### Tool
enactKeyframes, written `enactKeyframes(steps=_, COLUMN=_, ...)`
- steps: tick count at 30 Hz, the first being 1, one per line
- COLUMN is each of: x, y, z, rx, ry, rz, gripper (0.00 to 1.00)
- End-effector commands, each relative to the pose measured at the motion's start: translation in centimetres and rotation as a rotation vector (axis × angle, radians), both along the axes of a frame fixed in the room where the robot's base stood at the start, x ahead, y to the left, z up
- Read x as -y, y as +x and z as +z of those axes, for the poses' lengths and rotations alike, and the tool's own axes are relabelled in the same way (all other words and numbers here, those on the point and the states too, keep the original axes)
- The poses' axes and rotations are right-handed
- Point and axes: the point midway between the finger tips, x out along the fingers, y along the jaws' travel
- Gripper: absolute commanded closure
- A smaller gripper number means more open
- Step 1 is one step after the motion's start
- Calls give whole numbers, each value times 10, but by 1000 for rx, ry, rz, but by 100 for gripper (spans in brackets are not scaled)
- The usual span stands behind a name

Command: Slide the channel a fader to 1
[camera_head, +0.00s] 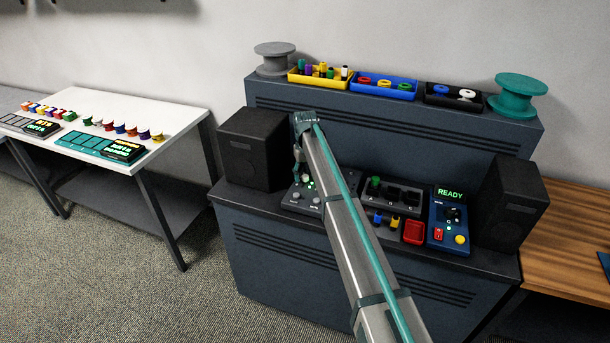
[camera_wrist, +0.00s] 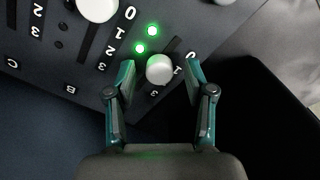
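The fader panel (camera_wrist: 60,60) fills the upper left of the wrist view, seen upside down, with tracks marked 0 to 3. A round white fader cap (camera_wrist: 160,70) sits on its rightmost track, beside the "1" mark; exact alignment is unclear. The letters B and C show by other tracks; this track's letter is hidden. My gripper (camera_wrist: 160,75) is open, its fingertips either side of this cap with gaps. Two green lights (camera_wrist: 146,40) glow near it. In the head view, the panel (camera_head: 301,200) is partly hidden behind my arm, and my gripper (camera_head: 300,170) is over it.
A black speaker (camera_head: 252,150) stands left of the panel and another (camera_head: 508,205) at the right. A second panel with a green-capped lever (camera_head: 375,183), a red button (camera_head: 414,232) and a blue READY box (camera_head: 450,220) stand to the right. Trays and spools line the shelf above.

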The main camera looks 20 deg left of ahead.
Motion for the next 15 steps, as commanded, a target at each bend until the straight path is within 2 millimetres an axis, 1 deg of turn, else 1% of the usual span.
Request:
enactKeyframes(steps=5, x=0, y=0, z=0, rx=0, ry=0, rz=0, gripper=47)
enactKeyframes(steps=8, x=0, y=0, z=4, rx=1, ry=1, rz=0, gripper=47)
enactKeyframes(steps=11, x=0, y=1, z=14, rx=1, ry=1, rz=0, gripper=47)
enactKeyframes(steps=15, x=0, y=1, z=37, rx=2, ry=1, rz=0, gripper=47)
